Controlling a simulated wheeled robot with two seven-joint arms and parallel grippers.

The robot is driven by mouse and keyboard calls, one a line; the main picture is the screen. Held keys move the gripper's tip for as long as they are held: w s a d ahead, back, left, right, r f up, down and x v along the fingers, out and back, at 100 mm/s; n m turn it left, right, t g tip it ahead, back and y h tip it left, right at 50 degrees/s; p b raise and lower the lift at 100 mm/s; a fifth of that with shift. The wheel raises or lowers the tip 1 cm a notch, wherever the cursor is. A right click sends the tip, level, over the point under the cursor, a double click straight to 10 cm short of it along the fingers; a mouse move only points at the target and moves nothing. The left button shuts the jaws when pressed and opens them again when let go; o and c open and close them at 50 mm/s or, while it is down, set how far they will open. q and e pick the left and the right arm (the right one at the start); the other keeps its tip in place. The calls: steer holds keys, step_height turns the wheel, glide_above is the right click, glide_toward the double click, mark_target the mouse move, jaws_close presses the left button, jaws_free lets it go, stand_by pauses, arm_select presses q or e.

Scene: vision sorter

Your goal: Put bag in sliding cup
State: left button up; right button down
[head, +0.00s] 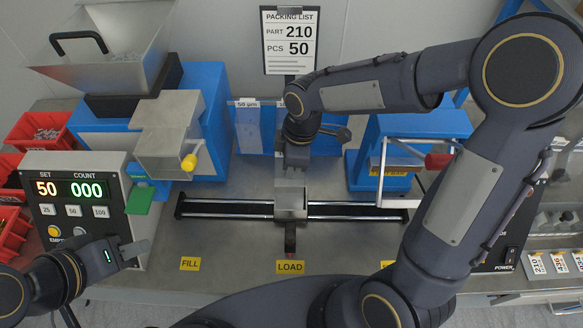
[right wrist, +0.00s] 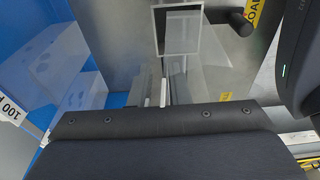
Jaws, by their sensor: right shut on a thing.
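The sliding cup (head: 291,205) is a square grey metal cup on a dark rail, above the LOAD label. In the right wrist view its open square mouth (right wrist: 179,32) shows beyond the fingers. My right gripper (head: 292,172) points down just above and behind the cup. It is shut on a thin, pale, see-through thing, likely the bag (right wrist: 164,92), which shows only as light edges between the fingers. I cannot tell whether any of it is inside the cup. My left gripper (head: 134,251) is at the lower left, away from the cup; its finger gap is unclear.
Clear bags (head: 248,130) hang in a blue rack behind the rail. A hopper machine (head: 168,135) and counter box (head: 75,205) stand left. A blue sealer with a red-handled lever (head: 438,161) stands right. The bench front by the FILL label (head: 190,264) is clear.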

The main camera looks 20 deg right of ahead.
steer(key=c, duration=1.5)
jaws_free()
steer(key=shift+d+f, duration=0.25)
steer(key=shift+f, duration=0.35)
steer(key=shift+o, duration=0.2)
steer(key=shift+s+r, duration=0.1)
steer(key=shift+s, duration=0.05)
step_height(320, 180, up, 12)
steer(key=d, duration=0.1)
steer(key=shift+d+r+p, duration=0.15)
steer(key=shift+d+p, duration=0.15)
steer(key=shift+p, duration=0.1)
